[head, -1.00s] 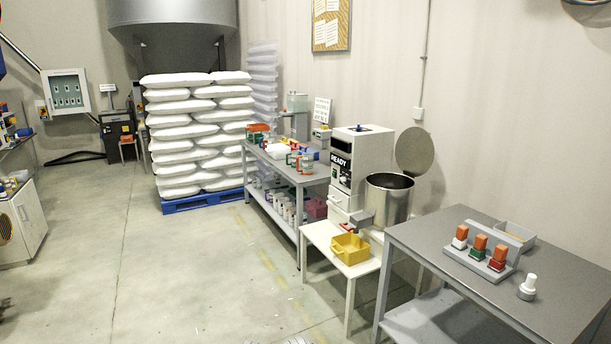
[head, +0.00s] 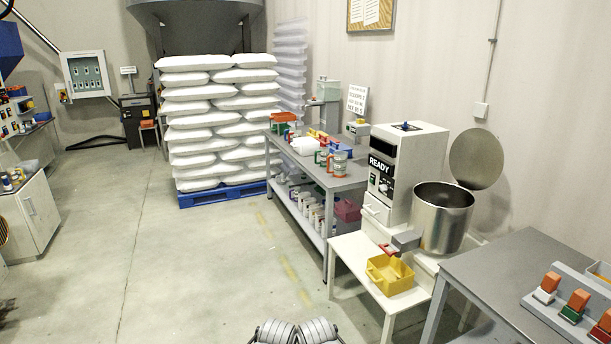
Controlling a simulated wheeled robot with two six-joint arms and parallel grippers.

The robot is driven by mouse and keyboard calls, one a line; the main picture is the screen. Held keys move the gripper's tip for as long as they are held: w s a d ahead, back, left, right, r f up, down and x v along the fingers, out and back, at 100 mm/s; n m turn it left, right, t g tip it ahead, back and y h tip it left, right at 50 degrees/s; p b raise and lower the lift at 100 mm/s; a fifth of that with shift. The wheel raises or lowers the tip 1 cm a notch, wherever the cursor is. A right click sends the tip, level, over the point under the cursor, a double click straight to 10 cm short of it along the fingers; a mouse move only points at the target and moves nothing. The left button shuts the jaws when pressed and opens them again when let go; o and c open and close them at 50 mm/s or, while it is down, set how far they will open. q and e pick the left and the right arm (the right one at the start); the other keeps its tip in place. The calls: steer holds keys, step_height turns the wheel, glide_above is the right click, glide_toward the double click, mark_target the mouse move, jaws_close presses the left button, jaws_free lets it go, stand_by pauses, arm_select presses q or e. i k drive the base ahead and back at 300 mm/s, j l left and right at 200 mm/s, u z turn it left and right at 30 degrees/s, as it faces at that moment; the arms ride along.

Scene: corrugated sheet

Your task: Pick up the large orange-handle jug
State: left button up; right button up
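Small jugs stand near the front edge of the long grey bench, seen in the head view. One jug with an orange handle (head: 340,164) has a pale grey body. At this distance I cannot tell which orange-handled jug is the large one. Two ribbed grey parts of mine show at the bottom middle edge, but no fingertips of either gripper are in view. The jugs are well ahead of me across open floor.
The grey bench (head: 352,181) holds bins and has cans on its lower shelf. A white low table with a yellow bin (head: 390,274), a READY machine and a steel pot (head: 442,218) stand nearer. A grey table (head: 540,262) is at right. The floor (head: 190,270) at left is clear.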

mark_target(340, 158)
steer(key=i+l, duration=0.1)
steer(key=i, duration=3.65)
steer(key=j+u, duration=0.05)
steer(key=j, duration=0.05)
